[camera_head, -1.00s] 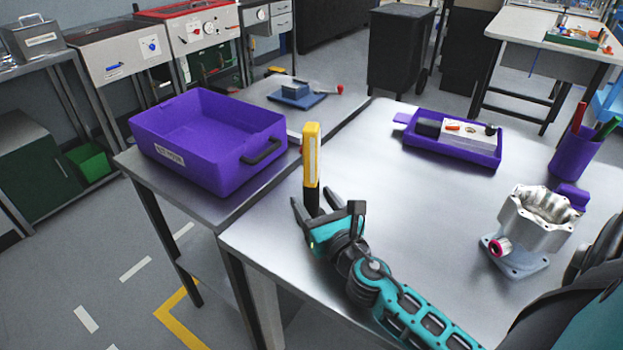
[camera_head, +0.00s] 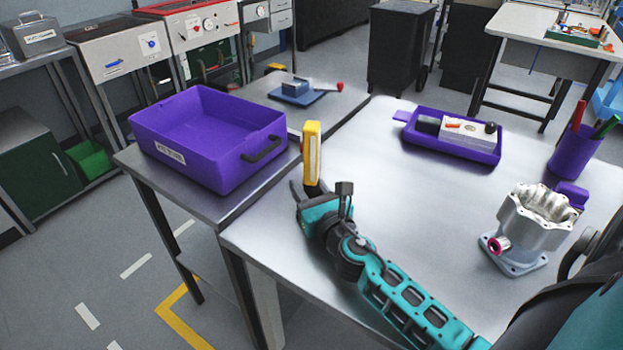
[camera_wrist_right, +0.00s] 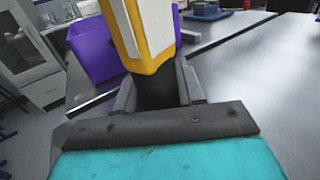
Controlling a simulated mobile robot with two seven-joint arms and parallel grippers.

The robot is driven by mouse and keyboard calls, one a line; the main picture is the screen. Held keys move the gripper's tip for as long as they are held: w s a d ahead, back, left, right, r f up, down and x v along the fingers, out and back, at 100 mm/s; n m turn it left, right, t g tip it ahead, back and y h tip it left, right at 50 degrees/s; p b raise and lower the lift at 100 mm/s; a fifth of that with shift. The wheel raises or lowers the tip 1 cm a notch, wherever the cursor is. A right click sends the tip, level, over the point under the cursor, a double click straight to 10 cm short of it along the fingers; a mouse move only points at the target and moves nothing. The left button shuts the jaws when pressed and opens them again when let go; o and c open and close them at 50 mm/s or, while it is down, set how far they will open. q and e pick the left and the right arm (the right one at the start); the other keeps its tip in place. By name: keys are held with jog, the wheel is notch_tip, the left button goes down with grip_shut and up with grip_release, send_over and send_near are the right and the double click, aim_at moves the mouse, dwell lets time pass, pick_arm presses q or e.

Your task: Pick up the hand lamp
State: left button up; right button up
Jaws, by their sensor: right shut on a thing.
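The hand lamp (camera_head: 312,153) is yellow with a white front strip and a dark lower handle. It stands upright above the near-left part of the metal table. My right gripper (camera_head: 311,190) is shut on the lamp's dark lower part. In the right wrist view the lamp (camera_wrist_right: 150,32) rises between the two fingers of the gripper (camera_wrist_right: 157,92), which press on its dark handle from both sides. The lamp's lower end is hidden, so I cannot tell whether it touches the table. My left gripper does not show.
A purple bin (camera_head: 200,160) stands on a side table at left. On the metal table (camera_head: 400,215) are a purple tray (camera_head: 455,149), a machined housing (camera_head: 535,217) and a purple pen cup (camera_head: 573,153). The middle of the table is clear.

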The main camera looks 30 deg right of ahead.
grip_shut()
jog(key=shift+r, duration=0.1)
